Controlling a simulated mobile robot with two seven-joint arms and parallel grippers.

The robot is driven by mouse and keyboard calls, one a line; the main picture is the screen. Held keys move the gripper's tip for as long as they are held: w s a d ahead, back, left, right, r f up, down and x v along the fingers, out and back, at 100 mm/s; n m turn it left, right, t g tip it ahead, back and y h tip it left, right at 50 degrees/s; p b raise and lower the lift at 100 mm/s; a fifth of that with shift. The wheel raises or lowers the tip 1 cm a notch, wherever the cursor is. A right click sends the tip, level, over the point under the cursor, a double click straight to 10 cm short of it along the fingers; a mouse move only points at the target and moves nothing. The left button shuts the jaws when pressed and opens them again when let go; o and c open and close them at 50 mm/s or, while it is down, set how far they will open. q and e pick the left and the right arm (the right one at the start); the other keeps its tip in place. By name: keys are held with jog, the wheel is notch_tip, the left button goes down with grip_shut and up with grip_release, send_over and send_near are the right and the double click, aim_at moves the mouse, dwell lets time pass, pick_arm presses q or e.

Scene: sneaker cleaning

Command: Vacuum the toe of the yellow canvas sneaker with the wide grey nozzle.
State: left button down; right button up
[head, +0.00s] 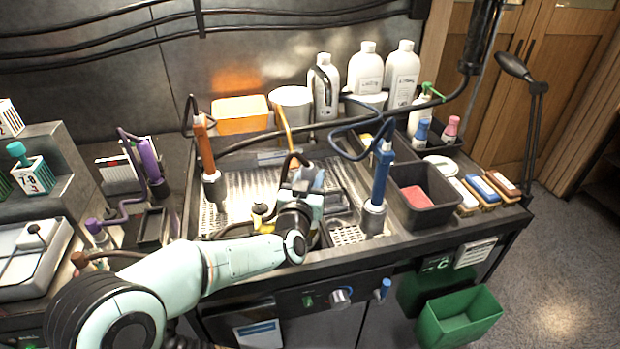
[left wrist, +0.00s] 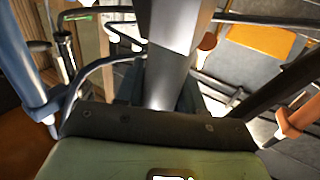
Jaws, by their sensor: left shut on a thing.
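My left gripper (head: 305,180) reaches in from the left over the metal work tray, its fingers mostly hidden by the wrist. In the left wrist view, it is shut on a smooth grey metallic piece (left wrist: 175,60), which fills the upper middle. It looks like the grey nozzle or its tube; its mouth is not clear. A small yellow thing (head: 259,209) sits on the tray just left of the wrist, partly covered by my arm; I cannot tell whether it is part of the sneaker. No whole sneaker can be made out. My right gripper is not in view.
An orange wand (head: 205,145) and a blue wand (head: 382,175) stand upright on either side of my gripper. A black bin (head: 425,215) and several brushes are at the right. White bottles (head: 366,68) and an orange tub (head: 241,115) stand behind. Black hoses cross overhead.

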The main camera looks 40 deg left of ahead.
pick_arm(q)
jog(key=shift+w+a, duration=0.15)
jog(key=shift+w+a, duration=0.35)
jog(key=shift+a, duration=0.25)
jog(key=shift+d, duration=0.15)
dwell(0.8)
jog(key=shift+s+d+b, duration=0.2)
jog(key=shift+s+d, duration=0.3)
jog(key=shift+d, duration=0.2)
jog(key=shift+s+d+b, duration=0.15)
jog(key=shift+s+d, duration=0.35)
jog(key=shift+d, duration=0.2)
dwell(0.9)
